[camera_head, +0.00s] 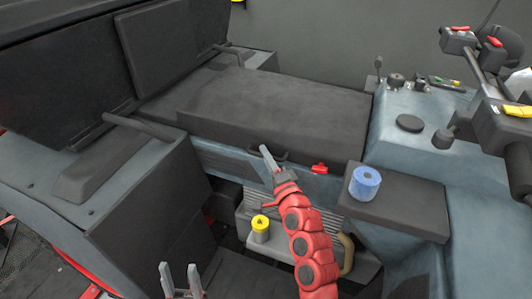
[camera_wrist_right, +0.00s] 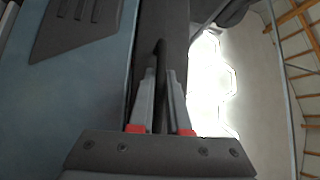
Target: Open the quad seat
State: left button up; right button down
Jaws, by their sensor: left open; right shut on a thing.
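The quad seat (camera_head: 275,105) is a flat dark grey cushion lying down on the blue-grey body in the head view. A small black seat handle (camera_head: 278,155) sits at its front edge, partly hidden by my gripper. My right gripper (camera_head: 266,155), on the red arm, reaches up to this edge and is shut on the handle. In the right wrist view my right gripper (camera_wrist_right: 159,95) has its fingertips around a thin dark piece against the dark seat edge. My left gripper (camera_head: 181,277) is open and empty at the bottom, away from the seat.
A red lever (camera_head: 319,168) is just right of the handle. A blue roll (camera_head: 365,182) stands on a dark ledge at right. A yellow-topped can (camera_head: 260,228) stands on a grey case below. Handlebars (camera_head: 490,90) rise at right; a dark backrest (camera_head: 170,40) stands at left.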

aim_at(264, 127)
jog(key=shift+r, duration=0.2)
dwell(0.6)
jog(key=r+n+p, duration=0.1)
jog(key=r+p, duration=0.3)
jog(key=p, duration=0.1)
jog(key=r+n+g+p, duration=0.1)
jog(key=r+p, duration=0.4)
jog(key=shift+w+a+r+h+p, duration=0.1)
jog(key=shift+a+r+h+p, duration=0.1)
jog(key=shift+h+p, duration=0.15)
jog(key=w+a+r+n+g+h+p, duration=0.1)
jog(key=a+r+n+g+p, duration=0.15)
jog(key=r+p, duration=0.35)
jog(key=w+a+r+n+g+h+p, duration=0.1)
jog(key=w+a+r+p, duration=0.1)
jog(key=a+r+p, duration=0.45)
jog(key=w+a+r+n+g+h+p, duration=0.2)
jog(key=w+a+r+n+g+h, duration=0.1)
jog(key=a+r, duration=0.8)
jog(key=shift+w+a+r+h, duration=0.35)
jog(key=shift+w+a+h, duration=0.4)
jog(key=shift+w, duration=0.65)
jog(key=shift+g, duration=0.25)
